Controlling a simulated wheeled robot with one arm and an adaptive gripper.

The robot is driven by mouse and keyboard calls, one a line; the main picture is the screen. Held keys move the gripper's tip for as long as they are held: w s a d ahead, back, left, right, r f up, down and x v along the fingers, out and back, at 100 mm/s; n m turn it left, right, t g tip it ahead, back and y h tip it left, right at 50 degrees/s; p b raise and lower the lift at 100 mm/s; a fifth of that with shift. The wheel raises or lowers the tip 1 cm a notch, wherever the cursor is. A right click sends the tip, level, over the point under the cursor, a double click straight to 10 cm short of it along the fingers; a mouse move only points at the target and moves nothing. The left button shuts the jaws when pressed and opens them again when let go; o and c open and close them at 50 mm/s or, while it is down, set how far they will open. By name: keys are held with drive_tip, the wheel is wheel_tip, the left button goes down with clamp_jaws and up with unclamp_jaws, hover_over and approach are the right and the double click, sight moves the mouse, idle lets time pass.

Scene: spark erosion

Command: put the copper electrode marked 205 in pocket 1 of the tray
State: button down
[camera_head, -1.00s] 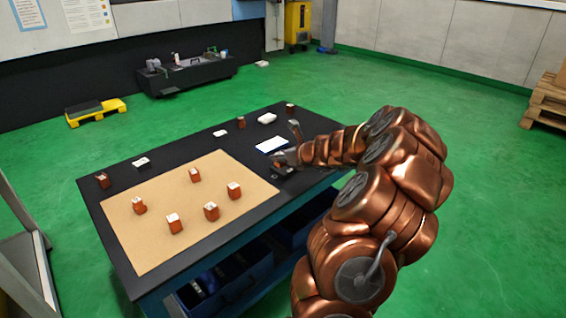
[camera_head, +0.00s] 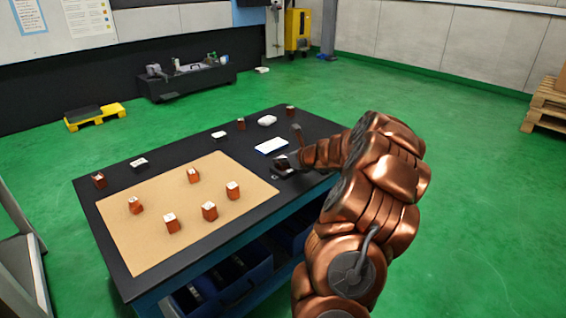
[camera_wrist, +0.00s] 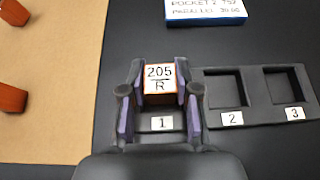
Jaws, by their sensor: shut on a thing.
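The copper electrode marked 205 R (camera_wrist: 160,78) is between the two fingers of my gripper (camera_wrist: 160,95) in the wrist view. My gripper is shut on it. The electrode is over or in pocket 1 of the black tray (camera_wrist: 250,117); I cannot tell whether it touches the pocket floor. The label 1 shows just in front of it. Pockets 2 and 3, to the right, are empty. In the head view my gripper (camera_head: 283,164) is low over the table's right part, and my arm hides much of the tray.
Several copper electrodes (camera_head: 209,211) stand on the tan mat (camera_head: 150,255) to the left. A blue-edged card (camera_wrist: 205,10) lies behind the tray, and it also shows in the head view (camera_head: 271,146). More small blocks stand along the table's far side.

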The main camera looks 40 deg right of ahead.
drive_tip(key=shift+f, duration=0.1)
drive_tip(key=c, duration=0.8)
unclamp_jaws()
drive_tip(key=shift+c, duration=0.2)
drive_tip(key=shift+s+r, duration=0.3)
drive_tip(key=shift+r, duration=0.05)
drive_tip(key=p+v, duration=0.4)
drive_tip(key=v, duration=0.7)
drive_tip(key=shift+s, duration=0.2)
drive_tip(key=shift+a, duration=0.1)
